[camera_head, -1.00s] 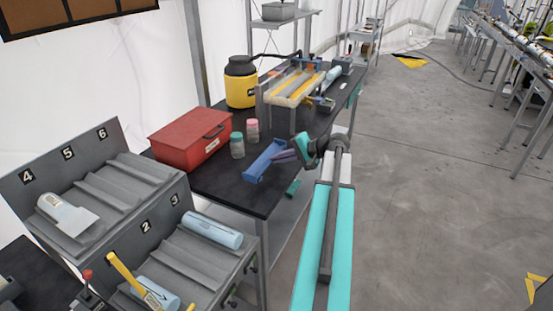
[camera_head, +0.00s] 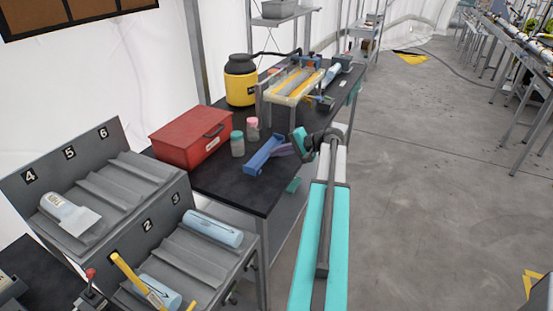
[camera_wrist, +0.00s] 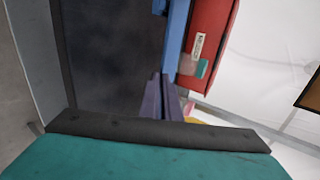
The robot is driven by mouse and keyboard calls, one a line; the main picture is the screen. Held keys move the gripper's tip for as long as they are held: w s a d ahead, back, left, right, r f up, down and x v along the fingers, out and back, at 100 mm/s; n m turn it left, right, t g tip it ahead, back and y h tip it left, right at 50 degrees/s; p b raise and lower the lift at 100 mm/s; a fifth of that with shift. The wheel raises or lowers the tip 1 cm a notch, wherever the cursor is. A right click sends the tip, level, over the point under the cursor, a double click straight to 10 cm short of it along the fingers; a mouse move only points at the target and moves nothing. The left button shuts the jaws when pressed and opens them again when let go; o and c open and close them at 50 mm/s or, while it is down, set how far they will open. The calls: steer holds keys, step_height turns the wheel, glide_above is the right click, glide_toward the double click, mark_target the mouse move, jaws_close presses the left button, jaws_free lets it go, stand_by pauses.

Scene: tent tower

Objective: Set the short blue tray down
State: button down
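The short blue tray (camera_head: 262,157) is over the black table (camera_head: 215,182), right of two small jars. Whether its underside touches the tabletop or is slightly above it, I cannot tell. My gripper (camera_head: 283,150) reaches in from the right, and its dark purple fingers meet the tray's right side. In the wrist view, the fingers (camera_wrist: 161,98) are close together at the tray's blue wall (camera_wrist: 173,45). They appear shut on that wall, though the contact itself is partly hidden.
A red box (camera_head: 188,142), a teal-capped jar (camera_head: 237,144) and a pink-capped jar (camera_head: 252,129) stand left of the tray. A yellow container (camera_head: 240,85) and a yellow-grey rack (camera_head: 294,85) are behind. The near tabletop is clear.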

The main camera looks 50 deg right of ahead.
steer(key=shift+f+p, duration=0.55)
steer(key=shift+f, duration=0.95)
steer(key=c, duration=2)
jaws_free()
steer(key=shift+f, duration=0.1)
steer(key=b+v, duration=0.3)
steer(key=v, duration=0.9)
